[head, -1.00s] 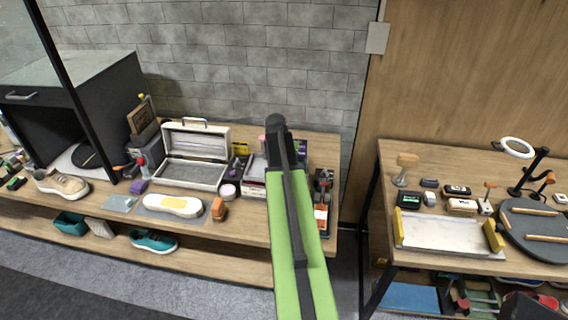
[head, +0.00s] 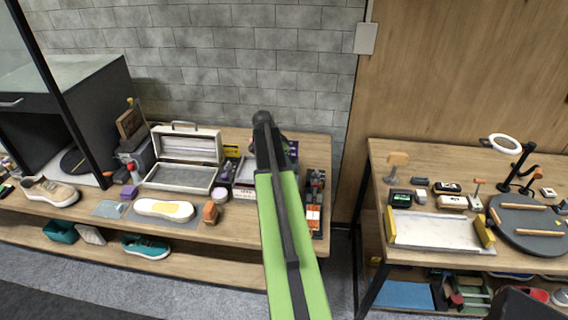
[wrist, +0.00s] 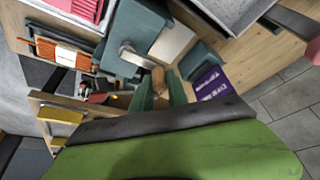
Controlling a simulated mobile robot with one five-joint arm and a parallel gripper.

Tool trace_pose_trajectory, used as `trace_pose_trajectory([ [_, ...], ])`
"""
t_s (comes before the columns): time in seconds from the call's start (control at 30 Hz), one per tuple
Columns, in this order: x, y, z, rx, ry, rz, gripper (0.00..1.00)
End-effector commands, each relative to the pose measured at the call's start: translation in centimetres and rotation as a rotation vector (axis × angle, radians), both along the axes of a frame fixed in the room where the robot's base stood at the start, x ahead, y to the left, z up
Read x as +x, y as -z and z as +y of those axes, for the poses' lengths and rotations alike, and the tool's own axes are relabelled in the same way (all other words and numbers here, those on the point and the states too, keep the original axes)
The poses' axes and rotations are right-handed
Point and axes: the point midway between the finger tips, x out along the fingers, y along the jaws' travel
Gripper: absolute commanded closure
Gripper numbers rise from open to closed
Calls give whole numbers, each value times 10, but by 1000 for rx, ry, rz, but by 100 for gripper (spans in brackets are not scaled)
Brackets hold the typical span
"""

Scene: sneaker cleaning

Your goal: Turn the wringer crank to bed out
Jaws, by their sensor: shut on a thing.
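In the wrist view, the wringer (wrist: 152,32) is a teal block with a pale panel. Its grey metal crank (wrist: 130,54) bends toward a small wooden knob (wrist: 158,76). My gripper (wrist: 160,84) has its two teal fingers on either side of the knob and is shut on it. In the head view, my green arm reaches over the left bench toward the wall, and its dark end hides the wringer, crank and fingertips.
Near the gripper in the wrist view are a purple labelled box (wrist: 208,84) and an orange brush-like item (wrist: 56,52). On the left bench (head: 110,218) stand an open white case (head: 182,178) and shoes. A second bench (head: 377,185) stands at right, across a floor gap.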

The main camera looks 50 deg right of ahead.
Motion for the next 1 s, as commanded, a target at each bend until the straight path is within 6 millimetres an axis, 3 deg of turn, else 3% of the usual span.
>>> trace_pose_trajectory([
  [0.33, -5, 1, -1, 2, 8, 8, 100],
  [0.37, -5, 1, -1, 2, 8, 8, 77],
  [0.5, -4, 0, -1, 1, 6, 6, 58],
  [0.83, -2, -2, 0, 1, 4, 4, 58],
  [1.0, -1, -17, 4, 1, 2, 3, 58],
])
